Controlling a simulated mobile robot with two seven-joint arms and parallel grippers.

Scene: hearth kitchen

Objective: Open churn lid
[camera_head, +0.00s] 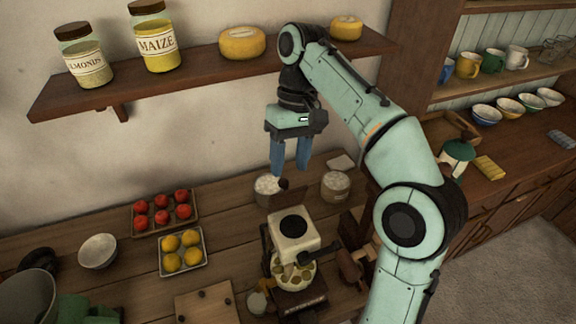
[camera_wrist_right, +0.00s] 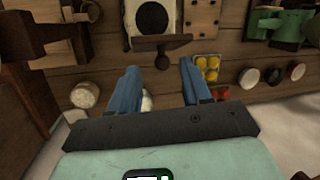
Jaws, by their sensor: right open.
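A pale block-shaped device (camera_head: 293,243), which I take to be the churn, stands on the wooden counter with a round dark opening or disc on top. It also shows in the right wrist view (camera_wrist_right: 133,17). A brown panel with a dark round knob (camera_wrist_right: 163,62) stands at its wall-side edge and looks like its lid, tilted up; the knob also shows in the head view (camera_head: 283,184). My right gripper (camera_head: 290,169) is open and empty, fingers pointing down, above and behind the knob, apparently apart from it. My left gripper is out of view.
Trays of red fruit (camera_head: 138,217) and yellow fruit (camera_head: 163,262) lie left. A wall shelf (camera_head: 190,76) with jars and cheeses hangs above. A teal-topped lamp-like object (camera_head: 457,156) stands right.

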